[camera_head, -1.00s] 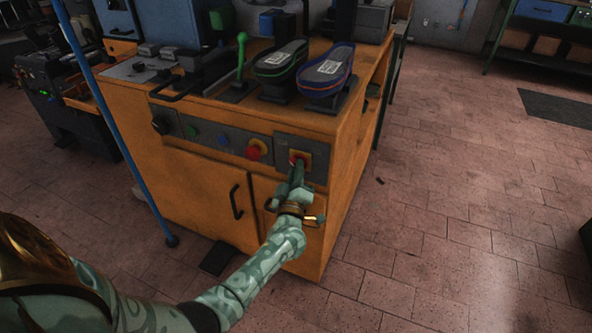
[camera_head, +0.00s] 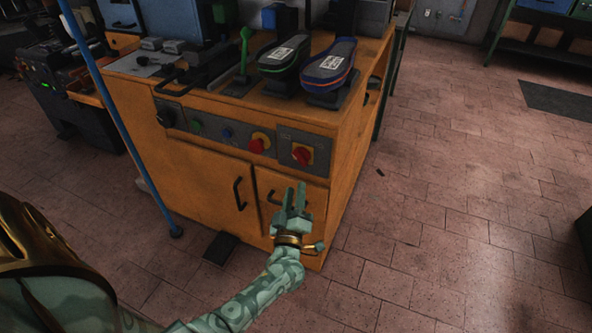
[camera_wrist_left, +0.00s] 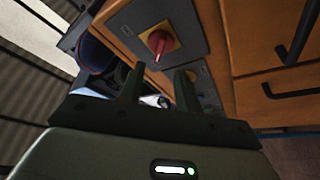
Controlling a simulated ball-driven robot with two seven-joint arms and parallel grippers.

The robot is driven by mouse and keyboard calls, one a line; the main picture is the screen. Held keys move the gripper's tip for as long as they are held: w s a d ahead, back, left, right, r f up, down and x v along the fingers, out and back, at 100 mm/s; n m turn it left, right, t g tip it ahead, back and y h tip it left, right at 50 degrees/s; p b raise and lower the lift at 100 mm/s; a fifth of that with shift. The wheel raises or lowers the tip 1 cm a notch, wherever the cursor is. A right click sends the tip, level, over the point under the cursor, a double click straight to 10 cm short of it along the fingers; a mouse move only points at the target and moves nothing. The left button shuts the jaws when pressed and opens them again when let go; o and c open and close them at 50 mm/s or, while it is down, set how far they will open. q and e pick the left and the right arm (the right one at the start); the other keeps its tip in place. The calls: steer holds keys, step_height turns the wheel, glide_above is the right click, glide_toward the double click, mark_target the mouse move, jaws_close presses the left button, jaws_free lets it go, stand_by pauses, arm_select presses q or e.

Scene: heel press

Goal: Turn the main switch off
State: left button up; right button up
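The main switch (camera_head: 302,155) is a red rotary knob on a yellow plate, set in a grey panel at the right end of the orange machine's front. It also shows in the left wrist view (camera_wrist_left: 158,43), beyond the fingertips, with nothing touching it. My left gripper (camera_head: 295,192) is below and in front of the switch, apart from it. Its two fingers stand apart with nothing between them, as the left wrist view (camera_wrist_left: 158,84) shows. My right gripper is not in view.
A red button (camera_head: 257,145) on yellow, a blue button (camera_head: 228,135) and a green button (camera_head: 196,127) sit left of the switch. Two shoes (camera_head: 327,66) rest on top of the machine. A blue pole (camera_head: 120,125) stands at the left.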

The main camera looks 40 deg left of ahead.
arm_select(q)
steer(key=v, duration=0.7)
steer(key=shift+p, duration=0.35)
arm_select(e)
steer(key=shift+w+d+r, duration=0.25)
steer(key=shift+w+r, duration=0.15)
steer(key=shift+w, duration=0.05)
arm_select(q)
steer(key=shift+w, duration=0.1)
steer(key=shift+f, duration=0.1)
